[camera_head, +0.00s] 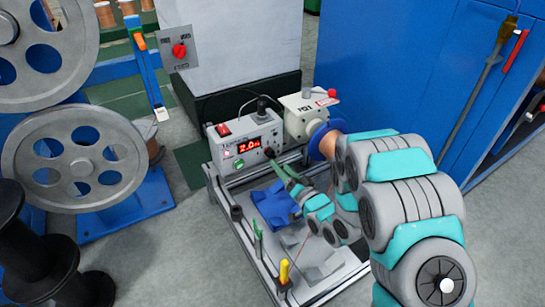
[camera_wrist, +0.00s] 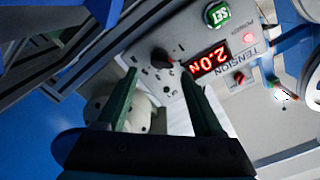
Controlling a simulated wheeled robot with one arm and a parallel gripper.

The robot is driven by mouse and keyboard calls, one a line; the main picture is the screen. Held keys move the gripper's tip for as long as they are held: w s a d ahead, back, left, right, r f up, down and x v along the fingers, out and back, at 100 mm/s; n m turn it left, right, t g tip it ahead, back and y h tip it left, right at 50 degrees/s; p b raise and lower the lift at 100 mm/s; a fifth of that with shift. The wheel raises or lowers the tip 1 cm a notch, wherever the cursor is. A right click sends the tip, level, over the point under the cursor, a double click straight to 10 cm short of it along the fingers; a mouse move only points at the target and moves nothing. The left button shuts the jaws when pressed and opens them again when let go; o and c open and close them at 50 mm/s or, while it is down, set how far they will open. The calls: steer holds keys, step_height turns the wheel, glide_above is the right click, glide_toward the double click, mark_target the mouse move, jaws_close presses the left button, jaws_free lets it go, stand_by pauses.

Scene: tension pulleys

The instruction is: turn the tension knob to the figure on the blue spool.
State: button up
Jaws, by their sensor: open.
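The tension box (camera_head: 230,155) stands on a framed bench, with a red display (camera_head: 249,146) reading 2.0. The black tension knob (camera_head: 269,152) is at the right end of its front panel. In the wrist view the knob (camera_wrist: 162,57) appears just beyond and between my fingertips, with no clear contact. My gripper (camera_head: 280,166) is open and close to the panel. The wrist view also shows the display (camera_wrist: 208,62) with 2.0 N upside down. A blue-flanged spool (camera_head: 318,138) with copper winding sits behind my arm, partly hidden; no figure on it is readable.
A green SET button (camera_head: 239,164) and red switch (camera_head: 223,130) are on the box.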

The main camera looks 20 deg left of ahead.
mark_target(273, 157)
steer(key=x, duration=0.6)
steer(key=shift+b, duration=0.35)
steer(key=shift+d+f, duration=0.1)
steer(key=shift+d, duration=0.05)
jaws_close()
